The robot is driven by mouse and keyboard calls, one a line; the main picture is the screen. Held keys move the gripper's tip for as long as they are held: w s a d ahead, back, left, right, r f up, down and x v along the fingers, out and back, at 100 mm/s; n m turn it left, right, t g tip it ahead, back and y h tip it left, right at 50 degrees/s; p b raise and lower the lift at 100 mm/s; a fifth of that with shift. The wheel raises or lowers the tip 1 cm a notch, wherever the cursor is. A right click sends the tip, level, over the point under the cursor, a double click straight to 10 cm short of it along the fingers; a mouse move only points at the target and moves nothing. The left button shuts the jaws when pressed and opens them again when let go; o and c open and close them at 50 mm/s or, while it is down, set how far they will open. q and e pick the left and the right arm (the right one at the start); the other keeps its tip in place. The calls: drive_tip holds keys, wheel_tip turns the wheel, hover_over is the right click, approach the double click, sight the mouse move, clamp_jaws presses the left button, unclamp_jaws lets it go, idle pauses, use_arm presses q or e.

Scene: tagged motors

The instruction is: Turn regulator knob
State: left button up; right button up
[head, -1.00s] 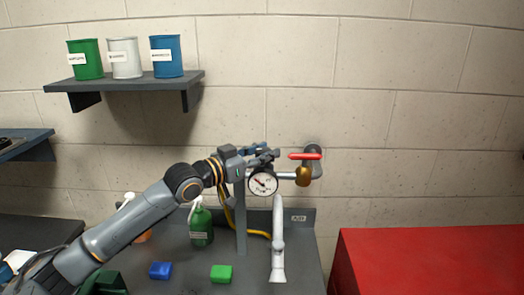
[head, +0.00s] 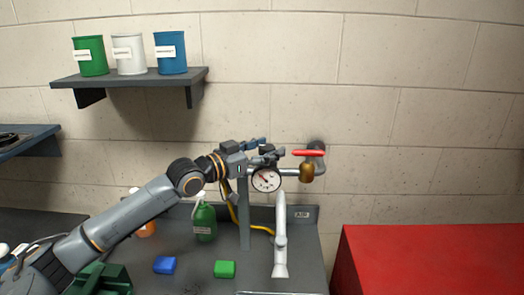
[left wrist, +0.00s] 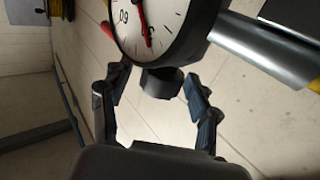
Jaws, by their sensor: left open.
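The regulator stands on a grey post, with a round white gauge (head: 266,179) on its front. Its dark knob (left wrist: 162,82) shows in the left wrist view beside the gauge, which is cut off by the top edge. My left gripper (head: 266,149) is open at the regulator's top, just above the gauge in the head view. In the left wrist view its two fingers (left wrist: 156,84) stand on either side of the knob, with gaps visible between them and it. In the head view the fingers partly hide the knob. My right gripper is not in view.
A red-handled valve (head: 307,153) and pipe sit right of the gauge. A green spray bottle (head: 204,222), a blue block (head: 164,265), a green block (head: 225,269) and a yellow hose (head: 260,229) are below. A red cabinet (head: 430,258) stands at the right.

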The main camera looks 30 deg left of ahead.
sight(261, 151)
use_arm(q)
drive_tip(key=v, duration=0.6)
drive_tip(key=shift+s+a+f, duration=0.1)
drive_tip(key=shift+s+a, duration=0.05)
drive_tip(key=shift+s, duration=0.1)
drive_tip(key=shift+s+a, duration=0.1)
drive_tip(key=shift+s, duration=0.25)
idle(0.4)
